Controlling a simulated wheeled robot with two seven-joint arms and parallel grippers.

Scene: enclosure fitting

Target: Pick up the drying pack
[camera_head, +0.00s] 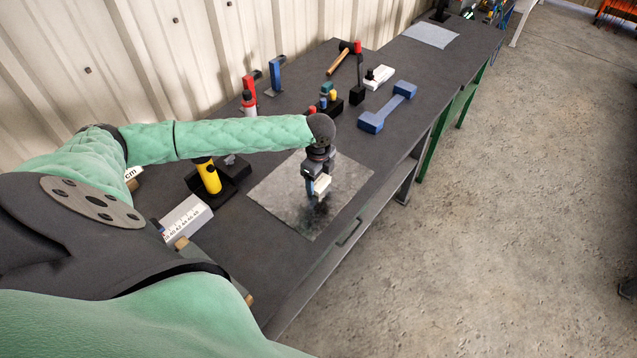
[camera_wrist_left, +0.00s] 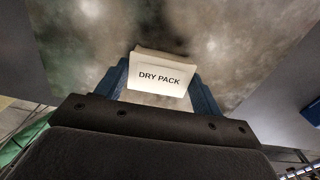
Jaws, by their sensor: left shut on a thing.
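The drying pack is a small cream block marked "DRY PACK" (camera_wrist_left: 160,77) in the left wrist view. It sits between the two blue fingers of my left gripper (camera_wrist_left: 162,88), which is shut on it. In the head view the pack (camera_head: 322,184) shows at the end of my left gripper (camera_head: 317,188), above the grey mat (camera_head: 275,192) on the workbench. The pack appears to be held a little above the mat. My right gripper is not in view.
A blue dumbbell-shaped part (camera_head: 388,107) lies behind the mat. A yellow-handled tool (camera_head: 208,175) stands left of the mat. A hammer (camera_head: 340,60), red tools and a white block (camera_head: 379,77) are farther back. The bench's front edge runs close to the mat's right.

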